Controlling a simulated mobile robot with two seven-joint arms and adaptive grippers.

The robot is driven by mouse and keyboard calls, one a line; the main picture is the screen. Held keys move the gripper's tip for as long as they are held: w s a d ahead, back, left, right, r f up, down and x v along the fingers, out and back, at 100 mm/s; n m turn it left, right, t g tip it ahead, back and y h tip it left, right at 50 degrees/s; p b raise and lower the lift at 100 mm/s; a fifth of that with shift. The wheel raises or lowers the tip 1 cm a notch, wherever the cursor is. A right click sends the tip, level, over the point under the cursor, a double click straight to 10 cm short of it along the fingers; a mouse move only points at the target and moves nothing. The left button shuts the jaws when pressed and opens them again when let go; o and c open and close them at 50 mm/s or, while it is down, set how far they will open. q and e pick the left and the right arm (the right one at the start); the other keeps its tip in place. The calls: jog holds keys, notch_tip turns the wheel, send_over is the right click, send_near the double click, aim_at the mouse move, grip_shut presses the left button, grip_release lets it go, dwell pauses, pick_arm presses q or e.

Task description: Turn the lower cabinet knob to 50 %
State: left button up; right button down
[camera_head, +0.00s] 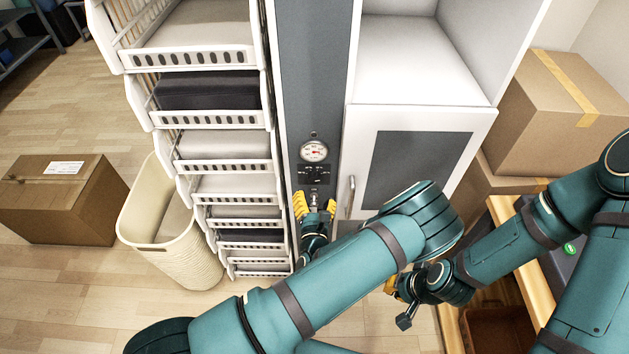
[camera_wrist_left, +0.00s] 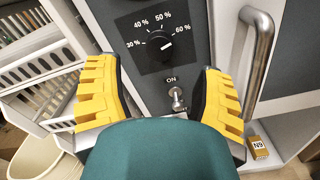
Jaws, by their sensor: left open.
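A black round knob (camera_wrist_left: 162,52) sits on a dark panel (camera_wrist_left: 145,28) in the left wrist view. White marks from 30 % to 60 % curve over it. Its white pointer line looks turned up and right, but the exact mark is hard to read. The panel also shows in the head view (camera_head: 314,174), below a round gauge (camera_head: 313,151). My left gripper (camera_head: 315,206) is open and empty, just below the panel. Its yellow fingers (camera_wrist_left: 157,72) stand apart on either side, below the knob and not touching it. My right gripper (camera_head: 398,298) is low and partly hidden.
A metal toggle switch (camera_wrist_left: 178,98) marked ON is between my left fingers, below the knob. A vertical door handle (camera_wrist_left: 260,65) is close on the right. White stacked baskets (camera_head: 235,190) stand close on the left. Cardboard boxes (camera_head: 555,110) are at the right.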

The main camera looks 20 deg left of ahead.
aim_at(314, 181)
pick_arm(q)
jog(key=x, duration=0.6)
jog(key=shift+w+a, duration=0.1)
jog(key=shift+w, duration=0.2)
grip_shut()
